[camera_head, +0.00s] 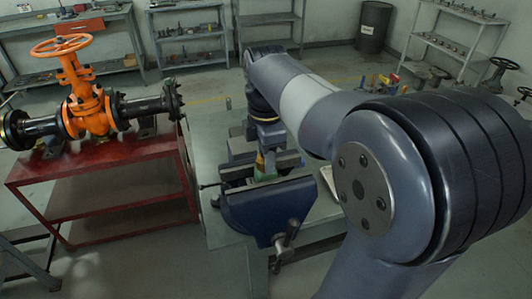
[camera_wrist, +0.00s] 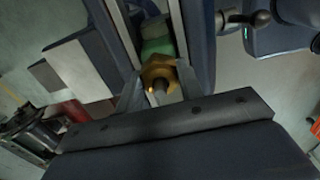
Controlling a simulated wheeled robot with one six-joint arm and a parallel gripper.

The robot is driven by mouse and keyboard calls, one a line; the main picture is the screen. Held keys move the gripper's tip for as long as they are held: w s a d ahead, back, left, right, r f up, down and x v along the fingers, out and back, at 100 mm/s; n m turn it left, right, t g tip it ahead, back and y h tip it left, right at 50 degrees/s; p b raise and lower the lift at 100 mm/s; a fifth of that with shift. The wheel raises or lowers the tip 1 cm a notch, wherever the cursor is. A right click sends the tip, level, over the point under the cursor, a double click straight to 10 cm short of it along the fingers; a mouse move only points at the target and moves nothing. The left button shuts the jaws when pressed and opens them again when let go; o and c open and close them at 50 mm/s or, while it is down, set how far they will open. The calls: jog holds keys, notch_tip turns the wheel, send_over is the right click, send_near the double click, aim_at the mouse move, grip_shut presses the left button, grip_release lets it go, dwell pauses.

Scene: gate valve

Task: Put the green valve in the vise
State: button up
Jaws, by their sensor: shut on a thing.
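The green valve (camera_wrist: 157,46) shows in the wrist view as a green body with a brass hex part (camera_wrist: 159,72) and a stem toward the camera. My gripper (camera_wrist: 160,84) is shut on it at the brass part, one grey finger on each side. The green body lies between the two jaws of the blue vise (camera_wrist: 196,45); I cannot tell whether the jaws touch it. In the head view the vise (camera_head: 268,205) stands on the bench, with my gripper (camera_head: 265,158) pointing down over its jaws. Only a little green of the valve (camera_head: 267,175) shows there.
An orange gate valve (camera_head: 88,110) with black pipes stands on a red table (camera_head: 100,165) left of the bench (camera_head: 208,160). Small colored items (camera_head: 380,82) stand behind my arm. Shelves (camera_head: 188,45) line the back wall. The vise handle (camera_head: 287,238) sticks out at the front.

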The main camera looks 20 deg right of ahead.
dwell(0.4)
jog(key=o, duration=1.2)
jog(key=shift+c, duration=0.2)
jog(key=shift+r+p, duration=3.45)
jog(key=shift+r, duration=0.1)
jog(key=shift+f, duration=0.15)
notch_tip(320, 180, down, 7)
jog(key=b, duration=0.6)
jog(key=shift+r+b, duration=0.2)
jog(key=shift+b, duration=0.15)
jog(key=shift+r, duration=0.1)
